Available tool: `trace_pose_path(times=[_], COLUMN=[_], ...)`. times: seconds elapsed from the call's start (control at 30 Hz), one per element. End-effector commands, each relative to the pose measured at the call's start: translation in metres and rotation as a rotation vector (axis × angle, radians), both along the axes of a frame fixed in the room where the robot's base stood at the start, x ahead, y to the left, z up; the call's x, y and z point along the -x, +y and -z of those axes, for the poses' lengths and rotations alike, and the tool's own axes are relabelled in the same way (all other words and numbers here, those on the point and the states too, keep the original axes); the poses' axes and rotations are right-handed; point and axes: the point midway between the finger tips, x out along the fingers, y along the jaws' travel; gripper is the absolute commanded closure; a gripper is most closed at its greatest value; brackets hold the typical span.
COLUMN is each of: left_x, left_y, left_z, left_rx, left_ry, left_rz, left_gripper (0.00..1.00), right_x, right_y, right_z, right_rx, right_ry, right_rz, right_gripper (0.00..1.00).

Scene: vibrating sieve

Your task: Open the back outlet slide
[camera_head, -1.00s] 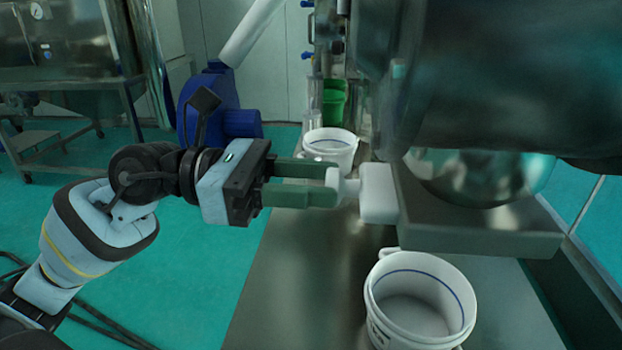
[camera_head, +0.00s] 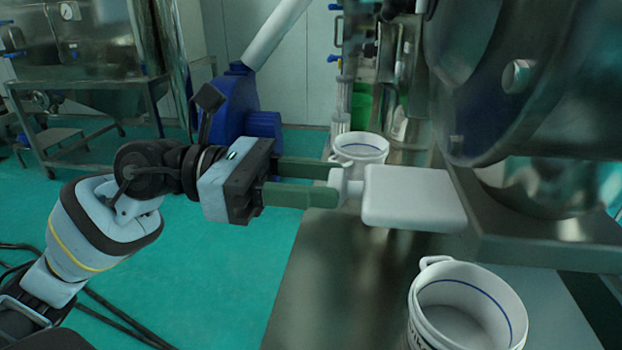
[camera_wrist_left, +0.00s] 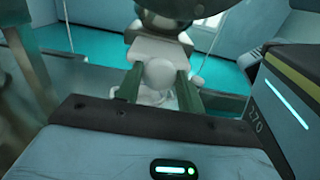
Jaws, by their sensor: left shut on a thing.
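The white outlet slide (camera_head: 415,197) sticks out well to the left from the metal box (camera_head: 550,240) under the big drum. Its inner end is hidden inside the box. My left gripper (camera_head: 337,184) is shut on the slide's small white handle (camera_head: 350,188), with green fingers on both sides of it. In the left wrist view the handle's round knob (camera_wrist_left: 160,73) sits between the two fingers, with the white slide (camera_wrist_left: 155,50) beyond it. My right gripper is in no view.
A white bucket (camera_head: 418,325) stands on the metal bench (camera_head: 325,270) at the front, below the box. Another white bucket (camera_head: 362,148) stands behind the gripper. A blue machine (camera_head: 235,110) is at the back left. Green floor is open on the left.

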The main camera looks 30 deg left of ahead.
Motion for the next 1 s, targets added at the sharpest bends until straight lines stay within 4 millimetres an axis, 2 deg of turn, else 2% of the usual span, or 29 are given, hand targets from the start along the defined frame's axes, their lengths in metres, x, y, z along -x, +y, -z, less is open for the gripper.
trace_pose_path(times=[0.03, 0.17, 0.57, 1.0], left_x=[0.0, 0.0, 0.0, 0.014], left_y=[0.0, 0.0, 0.005, 0.054], left_z=[0.0, 0.0, 0.002, 0.004], left_rx=[-0.001, -0.001, -0.002, -0.001], left_ry=[0.001, 0.0, 0.003, 0.006], left_rz=[0.0, 0.0, -0.002, -0.002], left_gripper=[0.58, 0.41, 0.41, 0.41], right_x=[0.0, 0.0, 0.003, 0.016], right_y=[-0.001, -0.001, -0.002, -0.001], right_z=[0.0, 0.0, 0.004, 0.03], right_rx=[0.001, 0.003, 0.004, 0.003], right_ry=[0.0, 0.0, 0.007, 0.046], right_rz=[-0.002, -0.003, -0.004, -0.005], right_gripper=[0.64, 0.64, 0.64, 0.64])
